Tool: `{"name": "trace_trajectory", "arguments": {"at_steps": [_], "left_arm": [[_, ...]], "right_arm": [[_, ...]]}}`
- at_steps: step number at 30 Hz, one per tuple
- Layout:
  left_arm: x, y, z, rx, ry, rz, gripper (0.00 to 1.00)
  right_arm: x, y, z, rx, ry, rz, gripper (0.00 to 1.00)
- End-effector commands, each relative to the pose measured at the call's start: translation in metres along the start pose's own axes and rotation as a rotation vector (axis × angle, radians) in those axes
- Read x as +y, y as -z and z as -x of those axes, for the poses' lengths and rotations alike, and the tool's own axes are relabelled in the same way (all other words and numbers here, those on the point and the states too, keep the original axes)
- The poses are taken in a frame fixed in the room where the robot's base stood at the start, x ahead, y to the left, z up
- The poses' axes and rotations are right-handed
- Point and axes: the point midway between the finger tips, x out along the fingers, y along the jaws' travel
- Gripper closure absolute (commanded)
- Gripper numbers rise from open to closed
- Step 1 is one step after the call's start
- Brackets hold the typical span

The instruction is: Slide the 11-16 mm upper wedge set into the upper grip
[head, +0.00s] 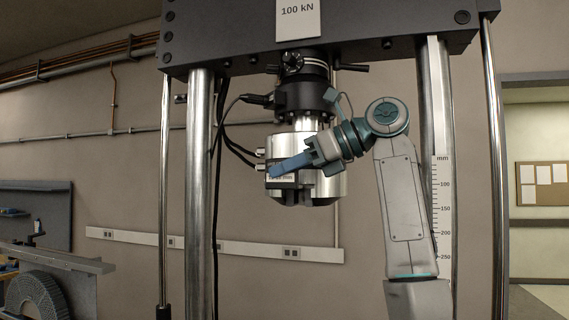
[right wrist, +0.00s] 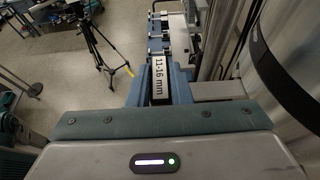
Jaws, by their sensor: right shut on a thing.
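The upper grip (head: 330,187) is a silver cylindrical body hanging under a black coupling in the head view. My right gripper (head: 277,171) reaches in from the right, its blue fingers in front of the grip's left side. It is shut on the 11-16 mm upper wedge set (right wrist: 158,78), whose white label shows between the blue fingers in the right wrist view. The fingers hide part of the grip; I cannot tell how far in the wedges are. My left gripper is not in view.
The steel columns (head: 200,190) stand either side of the grip under the black crosshead (head: 400,25). Black cables (head: 228,140) hang on the left. A scale (head: 442,210) runs along the right column. A tripod (right wrist: 100,45) stands on the floor in the wrist view.

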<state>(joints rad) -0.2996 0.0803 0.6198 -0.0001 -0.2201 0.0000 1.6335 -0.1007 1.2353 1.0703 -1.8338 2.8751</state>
Motion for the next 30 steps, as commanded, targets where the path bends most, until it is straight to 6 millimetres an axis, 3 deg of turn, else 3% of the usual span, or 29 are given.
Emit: {"name": "trace_trajectory", "arguments": {"at_steps": [6,20,30], "left_arm": [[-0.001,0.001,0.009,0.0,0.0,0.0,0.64],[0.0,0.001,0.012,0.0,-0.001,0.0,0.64],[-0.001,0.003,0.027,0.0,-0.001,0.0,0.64]], "right_arm": [[-0.011,-0.001,0.001,-0.001,0.001,0.0,1.0],[-0.015,-0.001,0.001,-0.001,0.0,-0.001,1.0],[-0.034,-0.003,0.001,-0.001,0.0,0.0,1.0]]}}
